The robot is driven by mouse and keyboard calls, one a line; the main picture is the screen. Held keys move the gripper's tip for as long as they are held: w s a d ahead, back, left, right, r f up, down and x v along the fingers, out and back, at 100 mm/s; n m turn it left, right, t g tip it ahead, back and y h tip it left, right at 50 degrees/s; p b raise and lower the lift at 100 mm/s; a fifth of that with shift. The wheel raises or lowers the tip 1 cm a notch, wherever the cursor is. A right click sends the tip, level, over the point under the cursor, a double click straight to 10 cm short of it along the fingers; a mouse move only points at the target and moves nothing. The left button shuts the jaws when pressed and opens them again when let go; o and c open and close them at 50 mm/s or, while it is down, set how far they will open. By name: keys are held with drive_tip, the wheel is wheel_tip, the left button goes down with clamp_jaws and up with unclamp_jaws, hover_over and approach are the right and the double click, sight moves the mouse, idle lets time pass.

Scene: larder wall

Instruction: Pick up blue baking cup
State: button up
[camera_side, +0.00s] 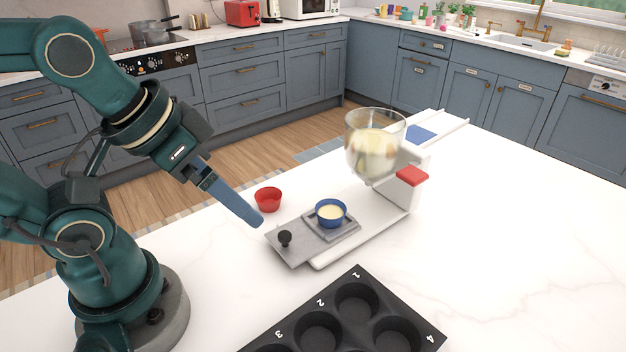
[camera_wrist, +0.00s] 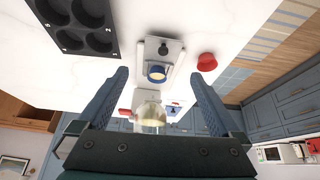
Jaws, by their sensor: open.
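The blue baking cup (camera_side: 331,213) stands upright on a grey square plate of the dispenser's sliding tray. It holds a pale cream filling. In the wrist view the blue cup (camera_wrist: 157,73) shows between my fingers, farther off. My gripper (camera_side: 258,222) is to the left of the cup in the side view, above the counter and apart from the cup. In the wrist view my gripper (camera_wrist: 158,82) has its two blue fingers spread wide with nothing held between them.
A red cup (camera_side: 268,199) stands behind the tray (camera_side: 290,254), which has a black knob. A dispenser with a clear bowl (camera_side: 375,145) of pale batter rises behind the blue cup. A dark muffin tin (camera_side: 392,310) lies in front. The counter at right is clear.

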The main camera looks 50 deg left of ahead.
drive_tip(key=w+r+n, duration=0.2)
drive_tip(key=w+r, duration=0.1)
drive_tip(key=w, duration=0.1)
drive_tip(key=n+g+y, duration=0.1)
drive_tip(key=n+g, duration=0.1)
drive_tip(key=g, duration=0.1)
hover_over(330, 205)
drive_tip(key=s+d, duration=0.2)
drive_tip(key=s, duration=0.1)
drive_tip(key=x, duration=0.3)
drive_tip(key=s+x, duration=0.1)
drive_tip(key=x, duration=0.5)
drive_tip(key=shift+s+d+f, duration=0.3)
drive_tip(key=shift+d+f, duration=0.15)
drive_tip(key=shift+f, duration=0.35)
drive_tip(key=shift+x, duration=2.3)
drive_tip(key=c, duration=1.5)
